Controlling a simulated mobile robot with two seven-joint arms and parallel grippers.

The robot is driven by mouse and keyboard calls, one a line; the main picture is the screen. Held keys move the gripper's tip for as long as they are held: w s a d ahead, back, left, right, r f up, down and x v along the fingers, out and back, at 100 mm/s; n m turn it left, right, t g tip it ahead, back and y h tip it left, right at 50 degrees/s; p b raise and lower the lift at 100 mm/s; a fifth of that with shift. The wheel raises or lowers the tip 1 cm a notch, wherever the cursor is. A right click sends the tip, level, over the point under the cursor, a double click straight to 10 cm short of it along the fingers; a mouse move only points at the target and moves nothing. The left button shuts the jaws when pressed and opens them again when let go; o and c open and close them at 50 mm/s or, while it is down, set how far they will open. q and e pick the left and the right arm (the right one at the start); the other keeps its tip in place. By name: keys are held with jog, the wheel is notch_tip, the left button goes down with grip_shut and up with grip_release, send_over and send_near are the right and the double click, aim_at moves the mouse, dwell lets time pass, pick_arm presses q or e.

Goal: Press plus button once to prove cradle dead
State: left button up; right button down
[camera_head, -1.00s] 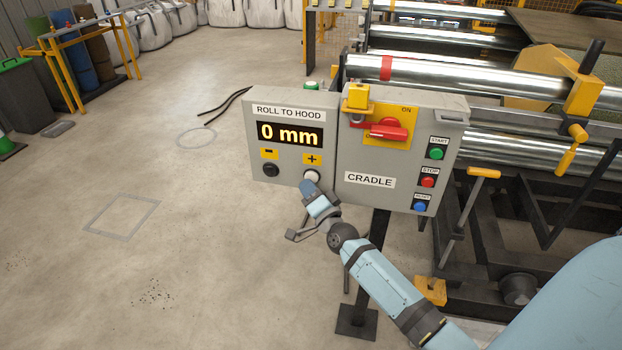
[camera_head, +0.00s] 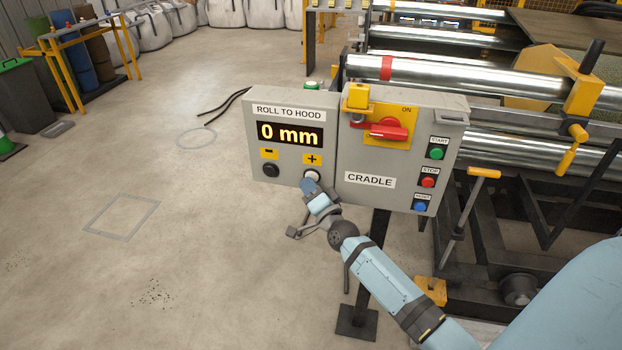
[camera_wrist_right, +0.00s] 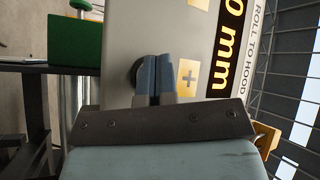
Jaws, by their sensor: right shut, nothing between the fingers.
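The display (camera_head: 290,135) reads 0 mm. My right gripper (camera_head: 308,186) is shut and empty, its tips at the lower edge of the plus button. In the right wrist view the shut fingers (camera_wrist_right: 157,80) cover most of the button beside the plus label (camera_wrist_right: 188,77); only a dark rim shows. I cannot tell whether they touch it. The CRADLE box (camera_head: 352,195) adjoins on the right. My left gripper is out of view.
A black minus button (camera_head: 271,170) sits left of the plus button. The CRADLE box carries a red rotary handle (camera_head: 388,131), a yellow block (camera_head: 357,96), and green, red and blue buttons (camera_head: 428,180). Steel rollers (camera_head: 480,80) stand behind. The floor to the left is mostly clear.

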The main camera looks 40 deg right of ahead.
jog(key=shift+s+a+p, duration=0.45)
jog(key=shift+s+a, duration=0.15)
jog(key=s+a+p, duration=0.1)
jog(key=a, duration=0.1)
jog(key=s+a+p, duration=0.1)
jog(key=s+a, duration=0.1)
jog(key=shift+s, duration=0.1)
dwell(0.4)
jog(key=shift+d, duration=0.1)
dwell(0.6)
